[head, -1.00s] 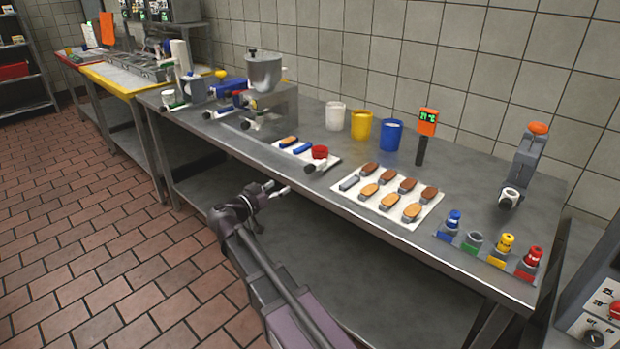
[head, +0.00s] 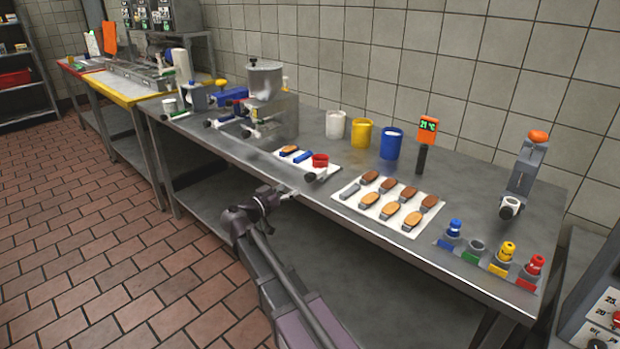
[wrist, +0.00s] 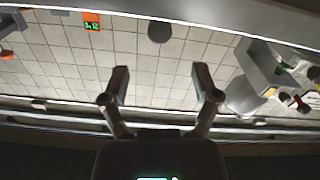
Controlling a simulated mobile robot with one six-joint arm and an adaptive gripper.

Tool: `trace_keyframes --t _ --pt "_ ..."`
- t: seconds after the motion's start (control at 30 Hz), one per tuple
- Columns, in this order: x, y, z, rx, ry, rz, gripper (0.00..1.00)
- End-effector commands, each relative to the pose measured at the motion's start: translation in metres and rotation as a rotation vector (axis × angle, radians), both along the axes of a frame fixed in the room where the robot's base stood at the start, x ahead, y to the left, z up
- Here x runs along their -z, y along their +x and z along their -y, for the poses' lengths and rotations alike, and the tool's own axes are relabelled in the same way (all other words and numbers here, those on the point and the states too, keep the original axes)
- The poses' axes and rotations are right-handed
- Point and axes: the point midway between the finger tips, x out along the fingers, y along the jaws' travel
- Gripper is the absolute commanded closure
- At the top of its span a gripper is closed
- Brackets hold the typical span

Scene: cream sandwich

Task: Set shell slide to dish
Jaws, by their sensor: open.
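No part in view is clearly readable as the shell slide or the dish. A small white board (head: 326,172) near the front edge of the steel table carries a shell-shaped piece (head: 290,150), a blue bar (head: 303,157) and a red cup (head: 320,160) with a dark knob beside it. My gripper (head: 288,195) is in front of the table edge, just left of and below this board in the head view, apart from it. In the wrist view my gripper (wrist: 160,72) has its fingers spread with nothing between them.
A larger white tray (head: 345,204) holds several shells. Behind it stand white, yellow and blue cups (head: 391,144) and an orange display (head: 428,130). A hopper machine (head: 266,84) is at the left, a dispenser (head: 525,168) and coloured bottles (head: 507,252) at the right. The floor in front is clear.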

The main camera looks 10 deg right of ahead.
Motion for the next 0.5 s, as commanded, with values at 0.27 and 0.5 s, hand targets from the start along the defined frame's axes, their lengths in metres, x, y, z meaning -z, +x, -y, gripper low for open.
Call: trace_keyframes --t 0.27,0.5 --pt "0.000 0.026 0.035 0.002 0.000 0.000 0.21" --pt "0.000 0.045 0.061 0.001 0.000 0.000 0.21"
